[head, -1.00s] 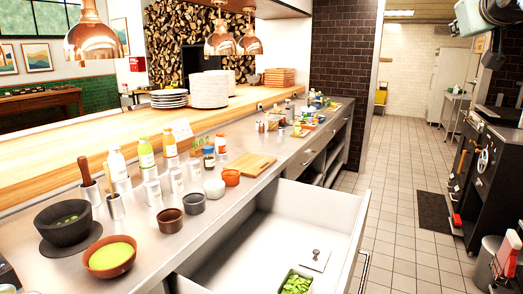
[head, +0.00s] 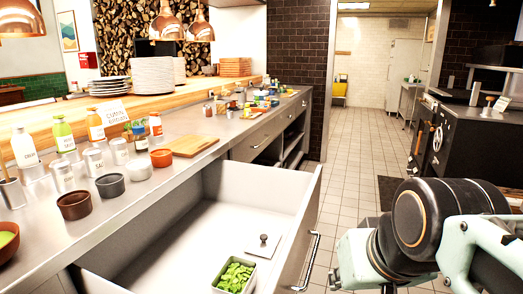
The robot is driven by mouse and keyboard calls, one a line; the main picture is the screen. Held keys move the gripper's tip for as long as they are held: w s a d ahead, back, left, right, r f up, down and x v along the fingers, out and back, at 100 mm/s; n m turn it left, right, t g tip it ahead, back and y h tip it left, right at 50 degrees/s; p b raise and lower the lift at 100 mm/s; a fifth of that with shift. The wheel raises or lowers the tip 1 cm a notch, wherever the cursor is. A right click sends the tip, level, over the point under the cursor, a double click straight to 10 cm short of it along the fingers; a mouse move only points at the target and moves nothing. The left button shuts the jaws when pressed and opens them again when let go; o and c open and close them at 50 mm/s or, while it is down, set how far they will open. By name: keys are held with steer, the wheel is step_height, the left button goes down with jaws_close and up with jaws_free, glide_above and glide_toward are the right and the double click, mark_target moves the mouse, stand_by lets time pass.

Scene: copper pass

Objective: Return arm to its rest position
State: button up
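My arm (head: 425,235) shows at the lower right of the head view, in front of the aisle and to the right of the open drawer. Its dark joint and pale green links are folded close to the camera. My gripper is outside the picture, so its fingers and anything in them cannot be seen.
A white drawer (head: 197,238) stands pulled out from the steel counter (head: 110,208). It holds a container of green leaves (head: 235,275) and a lid (head: 263,245). Jars and bottles line the counter. A black stove (head: 465,150) stands at right. The tiled aisle (head: 345,160) is clear.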

steer(key=s+f+g, duration=0.1)
steer(key=s+f, duration=0.2)
steer(key=f, duration=0.3)
step_height(320, 180, up, 37)
steer(key=p, duration=3.5)
steer(key=shift+d+r+p, duration=0.15)
steer(key=shift+d+p, duration=0.05)
steer(key=shift+p, duration=0.1)
